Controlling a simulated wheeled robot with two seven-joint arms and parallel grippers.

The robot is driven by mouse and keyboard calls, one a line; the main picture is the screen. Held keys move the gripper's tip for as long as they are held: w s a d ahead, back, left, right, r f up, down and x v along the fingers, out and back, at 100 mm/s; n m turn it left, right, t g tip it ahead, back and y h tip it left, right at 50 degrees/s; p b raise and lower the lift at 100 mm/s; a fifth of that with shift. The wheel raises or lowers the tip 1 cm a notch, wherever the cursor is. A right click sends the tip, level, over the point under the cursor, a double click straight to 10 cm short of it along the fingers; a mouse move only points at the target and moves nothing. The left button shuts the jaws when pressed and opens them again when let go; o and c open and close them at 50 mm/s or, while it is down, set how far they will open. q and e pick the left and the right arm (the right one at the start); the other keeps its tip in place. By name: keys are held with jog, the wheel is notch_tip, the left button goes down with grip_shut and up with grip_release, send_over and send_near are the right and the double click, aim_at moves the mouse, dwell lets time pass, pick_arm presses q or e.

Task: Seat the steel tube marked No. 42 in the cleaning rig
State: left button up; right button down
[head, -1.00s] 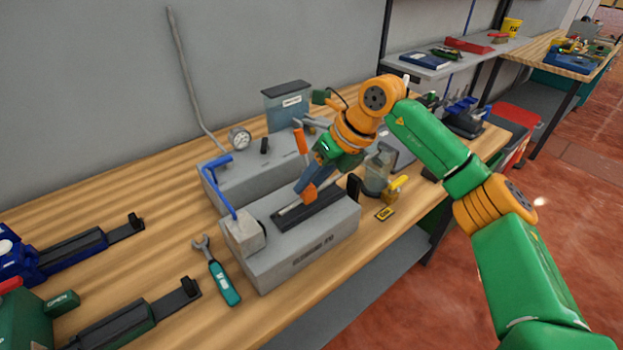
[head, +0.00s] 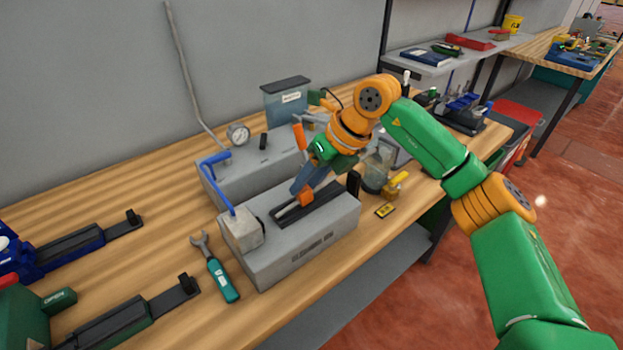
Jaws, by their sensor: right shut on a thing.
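The cleaning rig (head: 300,262) is a grey block with lettering on its front, standing on the wooden bench. A dark channel (head: 325,203) runs along its top, between a grey end block (head: 242,232) with a blue hose on the left and a black upright (head: 353,185) on the right. My right gripper (head: 306,199), with orange fingertips, is over the channel, shut on the steel tube (head: 287,212). Only a short grey end of the tube shows, low at the channel; the gripper hides the rest. I cannot read its number or tell if it touches the channel floor. My left gripper is out of view.
A teal-handled wrench (head: 221,280) lies left of the rig. Behind stand a grey unit with a gauge (head: 238,135) and a blue-grey tank (head: 287,103). A glass jar (head: 375,172) and a yellow-handled valve (head: 396,184) stand to the right. Dark rail fixtures (head: 130,318) are front left.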

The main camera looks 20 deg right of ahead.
jog(key=shift+s+a, duration=0.15)
jog(key=shift+a, duration=0.5)
jog(key=shift+a, duration=0.1)
jog(key=shift+s+a, duration=0.15)
jog(key=shift+a, duration=0.1)
jog(key=shift+c, duration=0.6)
grip_release()
jog(key=shift+r, duration=0.1)
notch_tip(320, 180, up, 7)
jog(key=p, duration=0.6)
